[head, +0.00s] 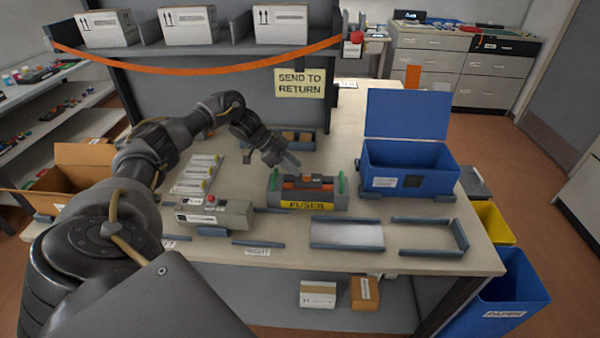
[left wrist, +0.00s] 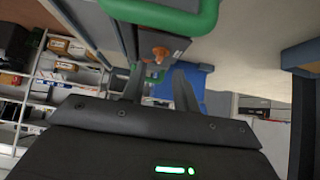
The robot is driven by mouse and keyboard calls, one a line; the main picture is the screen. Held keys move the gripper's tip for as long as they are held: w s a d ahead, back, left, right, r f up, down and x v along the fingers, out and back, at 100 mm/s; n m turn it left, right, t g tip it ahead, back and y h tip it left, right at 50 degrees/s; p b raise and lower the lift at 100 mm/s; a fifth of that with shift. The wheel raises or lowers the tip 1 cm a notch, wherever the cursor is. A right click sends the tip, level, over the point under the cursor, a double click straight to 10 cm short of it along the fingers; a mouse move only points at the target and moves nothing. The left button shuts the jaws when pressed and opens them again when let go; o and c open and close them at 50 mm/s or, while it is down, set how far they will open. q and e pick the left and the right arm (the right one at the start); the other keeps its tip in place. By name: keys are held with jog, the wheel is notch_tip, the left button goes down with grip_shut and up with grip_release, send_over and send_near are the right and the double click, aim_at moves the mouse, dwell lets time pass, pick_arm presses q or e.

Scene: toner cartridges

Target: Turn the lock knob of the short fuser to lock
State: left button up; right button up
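A grey fuser (head: 283,197) with a yellow "FUSER" label, orange parts on top and green handles at both ends stands mid-table. In the left wrist view, a green handle (left wrist: 172,18) crosses the top, and an orange knob (left wrist: 159,53) sits on a dark end block beneath it. My left gripper (head: 291,160) is just behind the fuser's left part in the head view. In the left wrist view its two fingers (left wrist: 159,88) are apart and empty, with the knob ahead of the gap. I cannot tell the knob's lock position. My right gripper is not in view.
A blue open-lidded box (head: 425,180) stands to the right of the fuser. A grey unit (head: 215,214) lies to the left. White-topped cartridges (head: 197,174) lie behind that unit. Low holders line the front, with an empty white plate (head: 346,234).

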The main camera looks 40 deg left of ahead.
pick_arm(q)
jog(key=b+v, duration=0.1)
jog(key=v, duration=0.6)
jog(key=shift+s+a+r, duration=0.1)
